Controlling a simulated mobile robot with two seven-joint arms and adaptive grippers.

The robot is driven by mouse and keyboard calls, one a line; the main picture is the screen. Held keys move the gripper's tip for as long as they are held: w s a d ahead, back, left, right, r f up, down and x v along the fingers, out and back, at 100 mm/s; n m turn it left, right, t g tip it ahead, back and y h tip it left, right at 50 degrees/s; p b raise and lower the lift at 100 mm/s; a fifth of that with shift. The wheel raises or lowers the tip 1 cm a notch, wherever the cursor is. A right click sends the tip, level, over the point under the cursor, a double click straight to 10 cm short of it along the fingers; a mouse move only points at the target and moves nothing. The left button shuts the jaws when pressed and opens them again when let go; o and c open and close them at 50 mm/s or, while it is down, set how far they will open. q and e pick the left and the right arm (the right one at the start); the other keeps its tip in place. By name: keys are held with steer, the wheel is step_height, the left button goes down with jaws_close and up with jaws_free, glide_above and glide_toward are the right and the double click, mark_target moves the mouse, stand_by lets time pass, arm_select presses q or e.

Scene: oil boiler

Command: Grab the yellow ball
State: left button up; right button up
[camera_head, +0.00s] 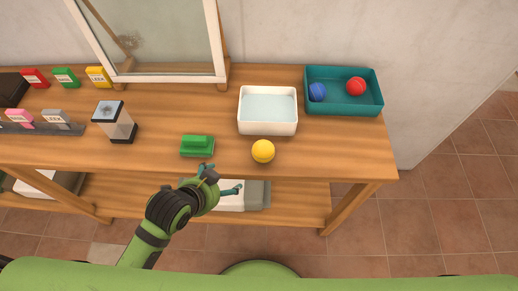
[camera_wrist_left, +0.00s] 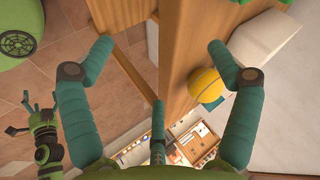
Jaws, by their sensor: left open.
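The yellow ball (camera_head: 263,151) rests on the wooden table near its front edge, in front of the white basin. My left gripper (camera_head: 225,178) is open and empty at the table's front edge, to the left of the ball and nearer to me. In the left wrist view, the ball (camera_wrist_left: 207,84) shows beside the right-hand finger of my left gripper (camera_wrist_left: 160,47), which hides part of it. The ball is not between the fingers. My right gripper (camera_wrist_left: 32,113) shows small at the left of the wrist view, its fingers spread and empty.
A green block (camera_head: 197,146) lies left of the ball. The white basin (camera_head: 267,128) stands behind it. A teal tray (camera_head: 345,106) with a blue ball (camera_head: 318,92) and a red ball (camera_head: 356,86) is at the back right. Table right of the yellow ball is clear.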

mark_target(257, 154)
arm_select(q)
steer(key=w+d+r+m+h, duration=0.1)
steer(key=d+m, duration=0.1)
steer(key=m, duration=0.2)
steer(key=w+d+r+m+t+h, duration=0.1)
steer(key=d+m, duration=0.1)
steer(key=m, duration=0.2)
steer(key=w+d+r+m+h, duration=0.1)
steer(key=w+d+r+m, duration=0.1)
steer(key=m, duration=0.2)
steer(key=shift+d+t+h, duration=0.25)
steer(key=shift+t+h, duration=0.05)
steer(key=shift+w+d+f+m, duration=0.2)
steer(key=shift+w+d+m, duration=0.1)
steer(key=shift+w+d, duration=0.15)
steer(key=x, duration=0.1)
steer(key=p+x, duration=0.1)
steer(key=x, duration=0.1)
steer(key=p+x, duration=0.1)
steer(key=shift+w+d+r, duration=0.1)
steer(key=shift+w+r, duration=0.1)
steer(key=shift+w, duration=0.35)
steer(key=shift+w+d+f, duration=0.35)
steer(key=shift+w+f, duration=0.05)
arm_select(e)
step_height(257, 154, up, 2)
steer(key=shift+a+r, duration=0.1)
steer(key=shift+a, duration=0.05)
